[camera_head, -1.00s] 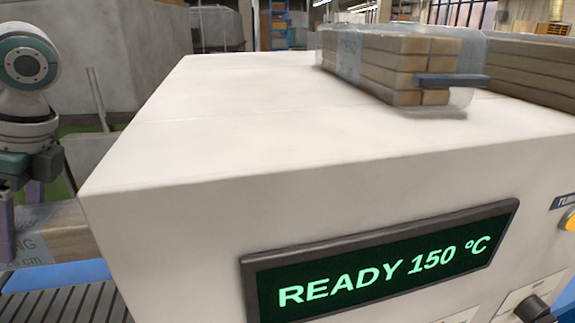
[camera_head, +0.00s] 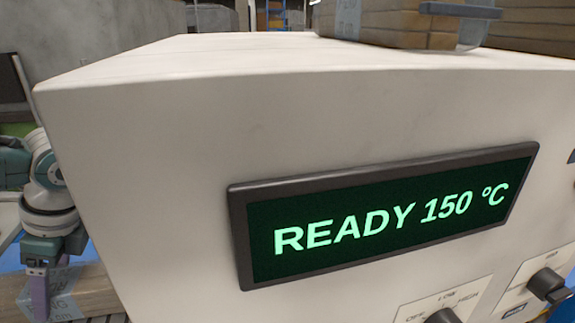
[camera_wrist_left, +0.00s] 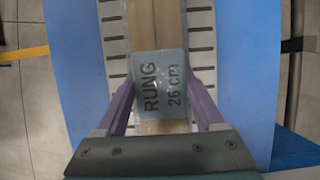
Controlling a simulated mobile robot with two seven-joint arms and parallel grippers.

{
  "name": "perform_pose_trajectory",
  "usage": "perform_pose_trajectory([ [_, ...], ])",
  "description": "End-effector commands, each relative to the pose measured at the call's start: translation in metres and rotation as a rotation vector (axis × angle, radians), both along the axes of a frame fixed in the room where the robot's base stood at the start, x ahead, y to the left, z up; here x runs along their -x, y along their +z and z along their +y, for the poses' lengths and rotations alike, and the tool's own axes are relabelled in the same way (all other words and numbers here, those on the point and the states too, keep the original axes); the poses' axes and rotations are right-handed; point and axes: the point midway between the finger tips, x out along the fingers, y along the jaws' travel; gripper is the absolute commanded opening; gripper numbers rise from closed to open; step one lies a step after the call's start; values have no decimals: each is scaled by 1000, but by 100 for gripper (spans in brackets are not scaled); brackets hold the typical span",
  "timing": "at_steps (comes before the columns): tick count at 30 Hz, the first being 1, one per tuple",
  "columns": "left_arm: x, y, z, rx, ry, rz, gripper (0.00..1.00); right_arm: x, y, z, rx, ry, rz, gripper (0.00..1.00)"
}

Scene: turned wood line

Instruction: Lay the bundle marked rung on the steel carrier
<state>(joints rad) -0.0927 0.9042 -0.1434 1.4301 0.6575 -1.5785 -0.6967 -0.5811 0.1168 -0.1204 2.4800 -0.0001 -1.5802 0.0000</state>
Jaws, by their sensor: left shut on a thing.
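The bundle marked RUNG 26 cm is a wooden bundle with a pale blue label, low at the left in the head view (camera_head: 90,287) and upright in the left wrist view (camera_wrist_left: 158,30). My left gripper (camera_head: 40,290) is shut on it, with a purple finger on each side of the label in the wrist view (camera_wrist_left: 162,112). A grey slotted surface (camera_wrist_left: 203,45) lies under the bundle. I cannot tell whether this is the steel carrier, or whether the bundle touches it. My right gripper is out of view.
A large white machine (camera_head: 150,130) with a display reading READY 150 °C (camera_head: 390,215) fills most of the head view, close to my left gripper. Another wrapped wood bundle (camera_head: 400,25) sits on its top. Blue surfaces (camera_wrist_left: 75,90) flank the slotted surface.

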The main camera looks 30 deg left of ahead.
Motion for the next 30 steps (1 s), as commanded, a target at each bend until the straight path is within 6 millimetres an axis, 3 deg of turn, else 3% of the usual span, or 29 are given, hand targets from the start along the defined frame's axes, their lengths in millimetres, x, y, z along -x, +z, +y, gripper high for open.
perform_pose_trajectory([
  [5,0,0,0,0,1,0,0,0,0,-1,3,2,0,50],
  [6,0,0,0,1,0,1,74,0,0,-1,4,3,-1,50],
  [12,0,0,0,0,1,0,97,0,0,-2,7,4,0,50],
  [23,-2,6,-1,0,0,-3,100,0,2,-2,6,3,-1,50],
  [30,-16,50,-12,-1,-1,-5,100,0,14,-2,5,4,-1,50],
])
